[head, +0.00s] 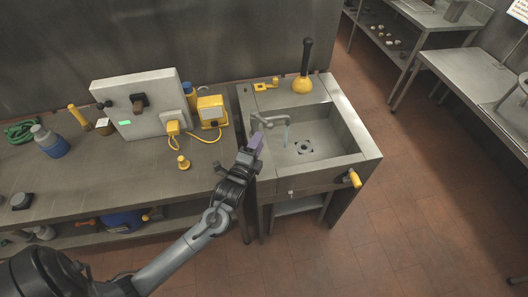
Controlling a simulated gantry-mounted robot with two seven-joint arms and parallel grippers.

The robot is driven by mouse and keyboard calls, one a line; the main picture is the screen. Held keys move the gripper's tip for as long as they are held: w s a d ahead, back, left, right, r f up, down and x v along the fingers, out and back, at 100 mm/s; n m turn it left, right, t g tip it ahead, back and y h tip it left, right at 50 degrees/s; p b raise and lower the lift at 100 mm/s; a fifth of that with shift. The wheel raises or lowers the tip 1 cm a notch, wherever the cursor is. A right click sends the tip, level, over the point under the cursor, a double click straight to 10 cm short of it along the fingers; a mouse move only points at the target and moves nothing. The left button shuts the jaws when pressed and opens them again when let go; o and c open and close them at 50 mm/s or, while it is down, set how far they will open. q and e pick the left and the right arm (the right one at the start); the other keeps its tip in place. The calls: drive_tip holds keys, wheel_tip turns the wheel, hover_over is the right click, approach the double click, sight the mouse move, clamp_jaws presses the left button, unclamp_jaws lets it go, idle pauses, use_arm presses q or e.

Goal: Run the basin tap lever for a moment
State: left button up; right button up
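The basin (345,131) is a grey metal sink with a dark drain in its floor. The grey tap (270,121) stands at the basin's left side, its spout reaching right over the bowl. A pale bluish streak (286,135), looking like running water, hangs below the spout end. My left gripper (254,143) is just in front of the tap's base, its purple-tipped end touching or very close to it. The tap lever cannot be made out apart from the gripper and tap. Whether the fingers are open or shut is too small to tell. My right gripper is out of view.
A plunger (303,80) with a yellow cup stands on the basin's back ledge. A yellow handle (354,178) sticks out at the front right. The workbench (75,178) to the left holds a grey panel (147,100) and a blue bottle (52,143). Open tiled floor lies right.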

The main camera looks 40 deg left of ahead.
sight(269, 128)
use_arm(q)
drive_tip(key=d+b+x, duration=0.1)
drive_tip(key=b+x, duration=0.4)
drive_tip(key=x, duration=0.2)
drive_tip(key=shift+w+f, duration=0.35)
drive_tip(key=shift+w, duration=0.05)
drive_tip(key=shift+r, duration=0.25)
drive_tip(key=shift+c, duration=1.2)
drive_tip(key=shift+s, duration=0.15)
drive_tip(key=c, duration=0.3)
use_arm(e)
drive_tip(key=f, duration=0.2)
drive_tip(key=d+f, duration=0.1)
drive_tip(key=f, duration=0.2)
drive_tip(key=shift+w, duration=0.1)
use_arm(q)
drive_tip(key=shift+s, duration=0.1)
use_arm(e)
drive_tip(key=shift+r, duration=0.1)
